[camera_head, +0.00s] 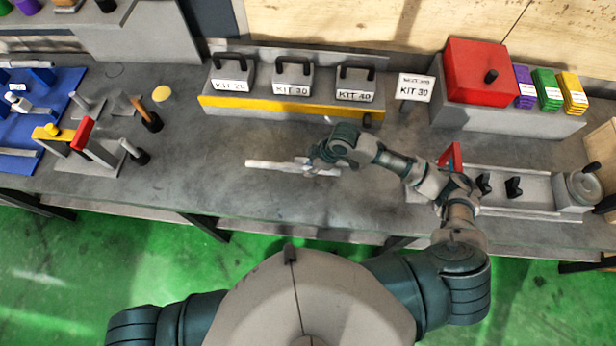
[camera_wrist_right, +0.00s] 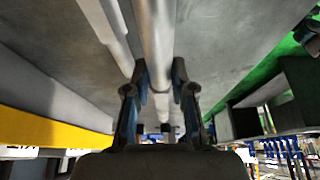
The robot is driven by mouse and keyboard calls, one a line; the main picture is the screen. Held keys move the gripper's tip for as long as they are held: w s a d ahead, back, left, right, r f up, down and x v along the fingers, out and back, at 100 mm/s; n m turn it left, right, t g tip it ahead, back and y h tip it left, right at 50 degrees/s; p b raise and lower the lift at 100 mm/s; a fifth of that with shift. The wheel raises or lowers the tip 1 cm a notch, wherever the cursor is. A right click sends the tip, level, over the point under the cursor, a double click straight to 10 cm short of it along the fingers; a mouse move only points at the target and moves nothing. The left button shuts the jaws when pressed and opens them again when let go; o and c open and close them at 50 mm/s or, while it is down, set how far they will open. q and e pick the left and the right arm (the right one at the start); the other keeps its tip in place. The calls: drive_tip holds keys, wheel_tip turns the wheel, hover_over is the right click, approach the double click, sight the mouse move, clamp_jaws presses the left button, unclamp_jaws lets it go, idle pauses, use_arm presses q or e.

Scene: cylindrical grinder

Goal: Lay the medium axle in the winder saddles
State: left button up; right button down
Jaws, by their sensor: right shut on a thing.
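A pale metal axle (camera_head: 268,165) extends left from my right gripper (camera_head: 312,166) over the middle of the grey bench in the head view. In the right wrist view the right gripper (camera_wrist_right: 160,95) is shut on this axle (camera_wrist_right: 155,40), which runs between its fingers. A second pale rod-like shape (camera_wrist_right: 110,30) shows beside it; I cannot tell whether it is another axle. The winder (camera_head: 535,190) stands on the bench at the right, with black saddles (camera_head: 514,187) that look empty. My forearm partly hides its left end. My left gripper is out of view.
Three kit weights with black handles (camera_head: 293,77) stand on a yellow-fronted rack (camera_head: 285,108) behind the gripper. A KIT 30 sign (camera_head: 415,88) and a red box (camera_head: 480,70) are at the back right. Tools and a blue mat (camera_head: 40,115) are at left.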

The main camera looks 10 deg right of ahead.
drive_tip(key=shift+x, duration=1.65)
drive_tip(key=shift+d+f, duration=0.1)
drive_tip(key=shift+d, duration=0.1)
drive_tip(key=shift+d, duration=0.1)
drive_tip(key=c, duration=1)
unclamp_jaws()
drive_tip(key=shift+s+d+f, duration=0.15)
drive_tip(key=shift+s+d, duration=0.05)
